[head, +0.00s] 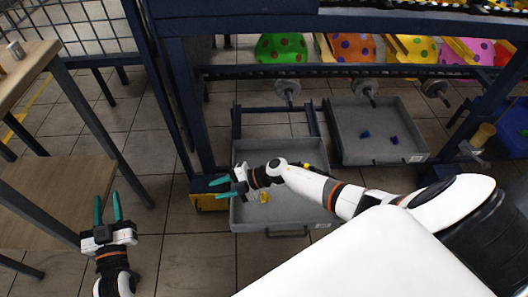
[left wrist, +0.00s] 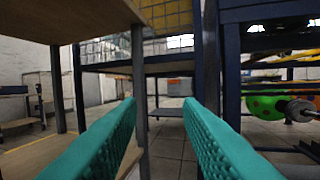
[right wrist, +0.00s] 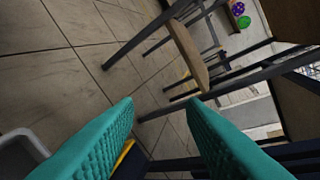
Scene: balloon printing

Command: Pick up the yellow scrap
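A small yellow scrap (head: 265,197) lies in the left grey tray (head: 285,218), which is pulled out near the floor. Another small yellow spot (head: 306,166) shows beside my right wrist; I cannot tell whether it is a scrap. My right gripper (head: 222,188) reaches in from the right above this tray. It is open and empty, its fingers pointing left past the tray's left edge; the scrap is below and behind the fingertips. My left gripper (head: 108,207) is open and empty, fingers pointing away from me, over the floor at the left. The scrap is not in either wrist view.
A second grey tray (head: 378,155) on the right holds blue scraps (head: 364,134). A dark blue frame (head: 186,110) stands behind, its yellow foot (head: 208,203) beside the left tray. A wooden table (head: 22,62) stands at left.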

